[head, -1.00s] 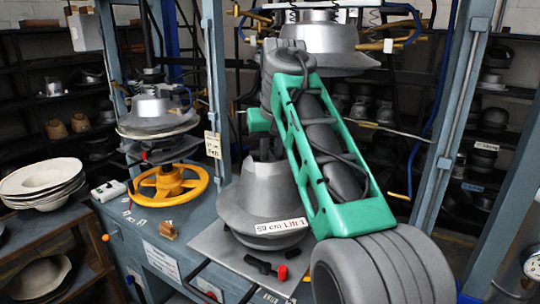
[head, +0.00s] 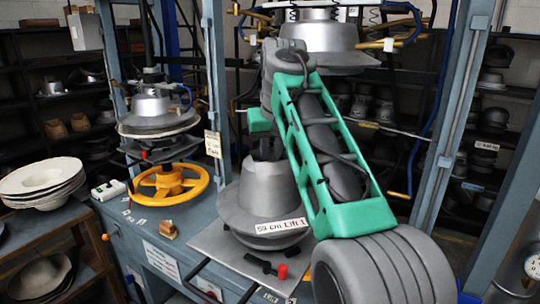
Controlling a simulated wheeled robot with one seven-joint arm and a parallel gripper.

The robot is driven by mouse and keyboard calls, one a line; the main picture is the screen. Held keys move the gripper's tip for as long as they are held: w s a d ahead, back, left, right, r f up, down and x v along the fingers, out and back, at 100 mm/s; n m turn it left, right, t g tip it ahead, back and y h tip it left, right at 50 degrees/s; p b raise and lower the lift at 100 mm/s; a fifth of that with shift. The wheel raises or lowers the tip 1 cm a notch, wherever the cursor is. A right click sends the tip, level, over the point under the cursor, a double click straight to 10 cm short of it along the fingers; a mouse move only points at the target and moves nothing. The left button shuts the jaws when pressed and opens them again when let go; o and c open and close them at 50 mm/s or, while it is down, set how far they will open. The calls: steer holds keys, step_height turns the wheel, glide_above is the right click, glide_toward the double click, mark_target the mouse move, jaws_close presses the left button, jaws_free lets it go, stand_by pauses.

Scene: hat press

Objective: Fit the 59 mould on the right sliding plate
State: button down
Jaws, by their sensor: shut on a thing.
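The 59 mould (head: 258,200) is a grey metal hat form with a wide flared brim. Its white label reads "59 cm Lift 1". It stands upright over the right sliding plate (head: 210,242), a flat grey plate in the right press. I cannot tell whether its underside is seated on the plate. My gripper (head: 265,150) is shut on the mould's top edge, with its fingers partly hidden by the arm and the mould. The green arm link covers the area to the right of the mould.
The right press's upper mould (head: 312,42) hangs above my arm. A red-knobbed lever (head: 280,271) lies at the plate's front. A yellow handwheel (head: 170,184) and the left press stand to the left. Blue-grey posts (head: 455,130) rise on the right. Pale hat bodies (head: 42,178) are stacked at far left.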

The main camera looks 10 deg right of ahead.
steer(key=shift+f+b, duration=0.45)
steer(key=shift+b, duration=0.2)
steer(key=c, duration=1.6)
jaws_free()
steer(key=shift+s, duration=0.1)
steer(key=o, duration=0.3)
steer(key=shift+f, duration=0.1)
steer(key=shift+f, duration=0.15)
steer(key=p+v, duration=0.3)
steer(key=v, duration=0.5)
